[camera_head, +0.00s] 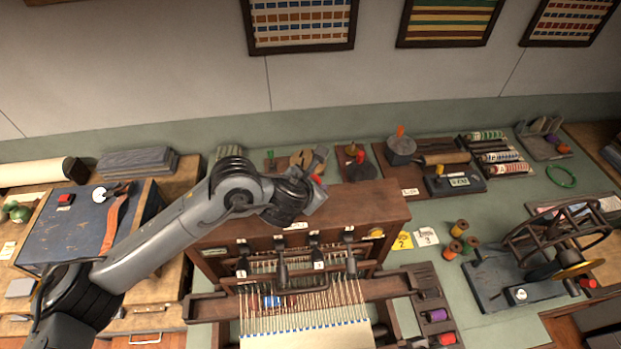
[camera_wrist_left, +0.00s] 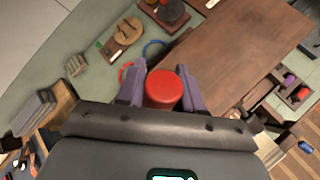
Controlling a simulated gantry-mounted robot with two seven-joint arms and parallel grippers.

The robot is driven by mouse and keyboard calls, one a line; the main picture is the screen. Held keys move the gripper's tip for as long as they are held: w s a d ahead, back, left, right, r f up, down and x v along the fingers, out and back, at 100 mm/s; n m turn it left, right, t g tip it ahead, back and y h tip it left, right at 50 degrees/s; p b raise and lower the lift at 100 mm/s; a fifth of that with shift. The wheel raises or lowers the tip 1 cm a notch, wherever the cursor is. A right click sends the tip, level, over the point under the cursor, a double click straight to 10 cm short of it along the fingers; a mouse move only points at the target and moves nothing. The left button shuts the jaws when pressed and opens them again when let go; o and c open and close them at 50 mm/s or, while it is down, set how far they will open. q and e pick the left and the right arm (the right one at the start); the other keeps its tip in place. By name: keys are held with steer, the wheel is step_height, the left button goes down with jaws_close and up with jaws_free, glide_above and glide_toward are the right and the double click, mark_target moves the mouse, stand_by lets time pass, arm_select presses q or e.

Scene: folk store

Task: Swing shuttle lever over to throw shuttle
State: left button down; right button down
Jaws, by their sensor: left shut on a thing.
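The loom (camera_head: 352,212) is a dark brown wooden frame at the lower middle of the head view, with its flat top board also in the wrist view (camera_wrist_left: 245,45). A red knob (camera_wrist_left: 165,90), probably the shuttle lever's end, sits between the purple fingers of my left gripper (camera_head: 318,178). The gripper is shut on it above the loom's top left part. The lever's shaft is hidden. A small blue piece (camera_head: 271,301), perhaps the shuttle, lies by the threads at the left of the loom's lower beam. My right gripper is not in view.
A workbench with a blue board (camera_head: 75,230) stands at left. Spools (camera_head: 459,229) and a spoked winding wheel (camera_head: 560,237) are right of the loom. Small tools and a dark pot (camera_head: 401,148) stand behind it.

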arm_select(q)
steer(key=shift+f, duration=0.1)
stand_by(0.4)
steer(key=c, duration=0.8)
jaws_free()
steer(key=shift+d, duration=0.1)
steer(key=v, duration=1.1)
steer(key=shift+d+f, duration=0.1)
steer(key=shift+d, duration=0.05)
